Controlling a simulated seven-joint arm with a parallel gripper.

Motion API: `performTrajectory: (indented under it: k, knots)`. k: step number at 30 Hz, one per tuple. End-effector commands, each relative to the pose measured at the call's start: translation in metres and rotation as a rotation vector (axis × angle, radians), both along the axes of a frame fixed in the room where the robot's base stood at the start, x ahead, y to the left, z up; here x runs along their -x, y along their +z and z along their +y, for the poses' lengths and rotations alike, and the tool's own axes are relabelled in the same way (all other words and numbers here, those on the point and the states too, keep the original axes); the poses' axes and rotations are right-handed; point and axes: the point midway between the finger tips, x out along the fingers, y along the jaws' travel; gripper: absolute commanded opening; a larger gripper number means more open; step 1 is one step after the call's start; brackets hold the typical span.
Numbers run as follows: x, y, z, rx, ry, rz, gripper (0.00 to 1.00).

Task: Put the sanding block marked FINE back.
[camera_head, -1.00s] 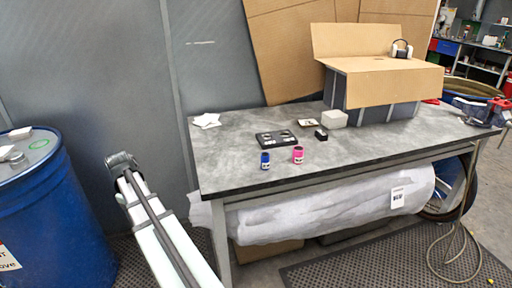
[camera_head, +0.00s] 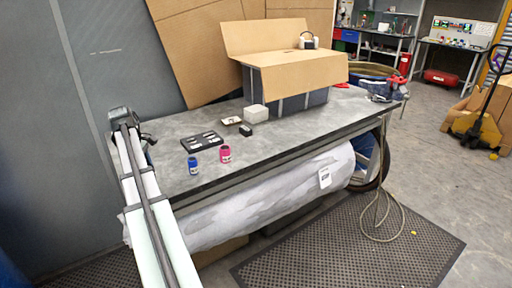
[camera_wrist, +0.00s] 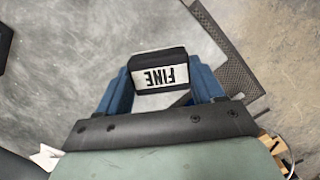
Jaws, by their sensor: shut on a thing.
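The sanding block (camera_wrist: 160,70) is black with a white label reading FINE, upside down in the wrist view. My gripper (camera_wrist: 160,84) is shut on it, one blue finger at each side. The block hangs above a grey surface, with floor visible at right. In the head view my arm reaches the left end of the grey table (camera_head: 290,133); the arm hides the fingers and the held block. A black tray (camera_head: 202,142) with light marks lies on the table. A small black block (camera_head: 246,130) lies to its right; its marking cannot be read.
A blue jar (camera_head: 193,166) and a pink jar (camera_head: 225,154) stand near the front edge. A small dish (camera_head: 232,121), a pale block (camera_head: 256,113) and a large open cardboard box (camera_head: 300,72) stand behind.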

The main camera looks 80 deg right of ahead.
Motion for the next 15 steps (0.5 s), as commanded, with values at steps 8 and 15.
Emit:
performTrajectory:
  k: [8,15]
  knots:
    - [0.061,0.027,-0.081,0.000,0.050,-0.003,0.39]
    - [0.118,0.044,-0.150,0.000,0.131,-0.005,0.39]
